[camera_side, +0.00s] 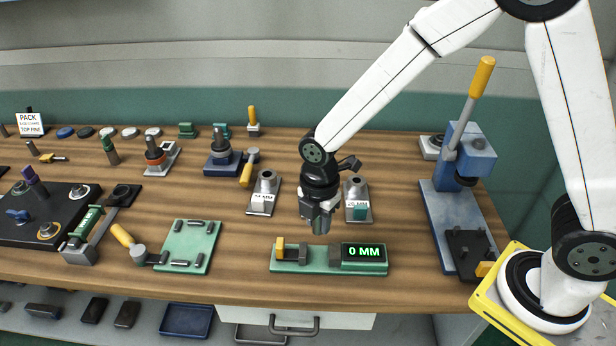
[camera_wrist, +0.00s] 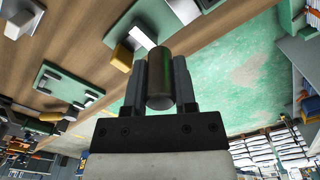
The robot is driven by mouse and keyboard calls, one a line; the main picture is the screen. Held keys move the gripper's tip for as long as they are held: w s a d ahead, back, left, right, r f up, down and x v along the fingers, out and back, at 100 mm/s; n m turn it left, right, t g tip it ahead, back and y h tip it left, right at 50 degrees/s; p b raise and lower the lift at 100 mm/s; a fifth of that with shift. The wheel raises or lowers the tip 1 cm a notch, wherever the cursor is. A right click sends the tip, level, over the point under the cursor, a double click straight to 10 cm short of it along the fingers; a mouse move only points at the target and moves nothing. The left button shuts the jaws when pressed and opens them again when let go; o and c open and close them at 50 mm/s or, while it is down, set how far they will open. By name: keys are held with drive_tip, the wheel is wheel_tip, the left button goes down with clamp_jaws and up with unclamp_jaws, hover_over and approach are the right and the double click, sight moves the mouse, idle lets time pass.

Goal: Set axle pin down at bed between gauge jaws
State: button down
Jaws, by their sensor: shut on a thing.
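The gauge (camera_side: 318,267) is a low green base near the front of the bench. It has a yellow end block (camera_side: 280,248), two dark jaws with a gap between them, and a display (camera_side: 364,253) reading 0 MM. My gripper (camera_side: 318,224) is above the gauge, pointing down. It is shut on the axle pin, a dark grey cylinder (camera_wrist: 160,78) that shows between the fingers in the wrist view. In the side view the pin is mostly hidden by the fingers. It appears above the bed, apart from it.
A green plate with dark bars (camera_side: 188,247) lies to the left. Two metal stands (camera_side: 264,190) are behind the gauge. A blue press (camera_side: 448,210) with a yellow lever stands to the right. Bare wood lies between the gauge and the plate.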

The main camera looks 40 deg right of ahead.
sight(317, 258)
drive_tip(key=shift+f, duration=4.25)
drive_tip(key=shift+c, duration=1.6)
unclamp_jaws()
drive_tip(key=shift+r, duration=0.1)
drive_tip(key=shift+r, duration=3.8)
